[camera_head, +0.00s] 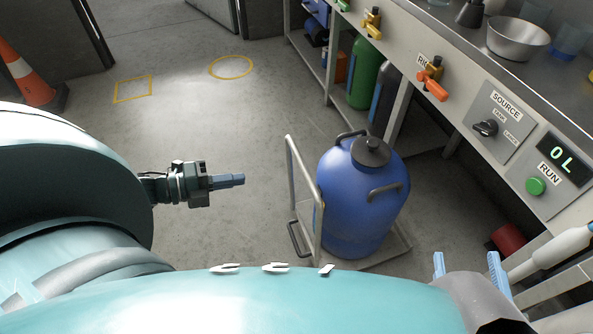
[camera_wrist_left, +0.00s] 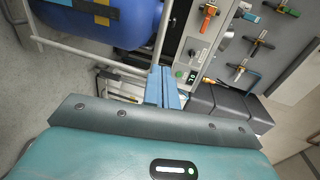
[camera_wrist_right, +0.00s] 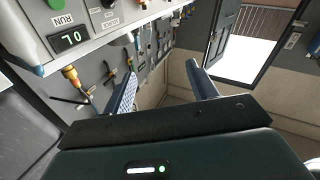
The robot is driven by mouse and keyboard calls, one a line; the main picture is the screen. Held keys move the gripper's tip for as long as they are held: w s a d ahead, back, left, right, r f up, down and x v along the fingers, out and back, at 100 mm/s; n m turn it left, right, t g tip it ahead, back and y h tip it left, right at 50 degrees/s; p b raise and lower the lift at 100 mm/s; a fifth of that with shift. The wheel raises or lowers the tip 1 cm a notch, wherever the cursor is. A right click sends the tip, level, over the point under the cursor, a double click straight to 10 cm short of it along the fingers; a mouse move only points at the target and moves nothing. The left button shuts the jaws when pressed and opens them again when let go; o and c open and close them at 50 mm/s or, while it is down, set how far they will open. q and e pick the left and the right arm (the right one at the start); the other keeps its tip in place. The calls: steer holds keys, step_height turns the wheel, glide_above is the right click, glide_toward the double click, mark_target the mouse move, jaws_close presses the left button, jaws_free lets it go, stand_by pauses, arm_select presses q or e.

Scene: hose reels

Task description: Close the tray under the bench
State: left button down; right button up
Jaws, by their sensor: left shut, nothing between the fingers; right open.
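A low grey tray (camera_head: 395,245) stands out from under the bench (camera_head: 450,75) in the head view, with a tubular frame (camera_head: 303,195) and a handle on its left side. A blue drum (camera_head: 358,205) with a dark cap stands upright on it. I cannot tell how the tray joins the bench. My left gripper (camera_head: 230,180) is shut and empty, left of the frame and apart from it. The left wrist view shows its closed fingers (camera_wrist_left: 163,88) and the drum (camera_wrist_left: 115,20) behind a rail. My right gripper (camera_head: 468,266) is open and empty, right of the drum near the bench front.
The bench front carries valves, a source knob (camera_head: 486,128) and a green run button (camera_head: 536,186). A green cylinder (camera_head: 363,75) stands under the bench. A red object (camera_head: 507,238) is low at the right. An orange cone (camera_head: 28,75) stands far left. The floor left of the frame is clear.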

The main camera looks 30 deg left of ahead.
arm_select(q)
steer(key=b+x, duration=0.5)
steer(key=x, duration=0.8)
steer(key=shift+w+d+b, duration=0.25)
steer(key=shift+d+b, duration=0.1)
steer(key=shift+b, duration=0.05)
arm_select(e)
steer(key=shift+w+a+f+m+t+y, duration=0.1)
steer(key=shift+a+m+t+y, duration=0.3)
steer(key=shift+a+t+y, duration=0.15)
steer(key=shift+r, duration=0.2)
